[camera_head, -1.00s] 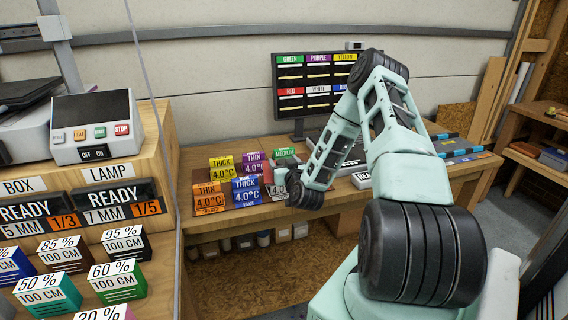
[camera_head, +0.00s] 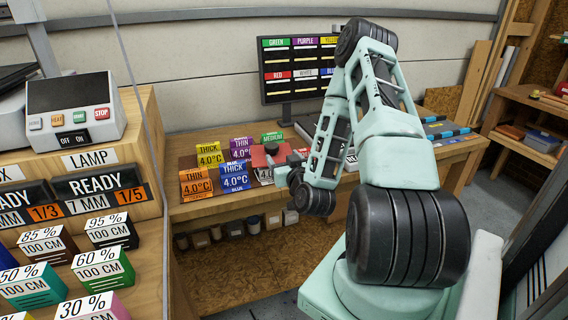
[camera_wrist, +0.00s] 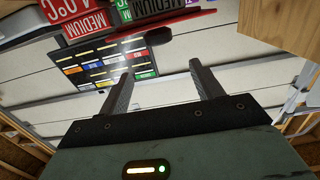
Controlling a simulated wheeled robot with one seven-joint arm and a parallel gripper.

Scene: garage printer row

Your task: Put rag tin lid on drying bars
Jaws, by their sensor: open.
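The rag tin lid looks to be the red flat piece with a dark knob (camera_head: 259,157), among the colour-coded blocks on the wooden bench. In the wrist view a red disc-like edge with a dark round knob (camera_wrist: 180,26) shows at the top, beyond my fingertips. My gripper (camera_wrist: 160,69) is open, with nothing between its two dark fingers. In the head view my wrist hangs at the front edge of the bench, just right of the lid, and mostly hides the gripper. I cannot make out the drying bars in either view.
Labelled blocks (camera_head: 197,184) stand close around the lid. A monitor (camera_head: 291,85) stands behind on the bench. A wooden console with a control box (camera_head: 75,113) and more blocks fills the left. Small pots (camera_head: 252,224) stand below the bench. Floor shows at right.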

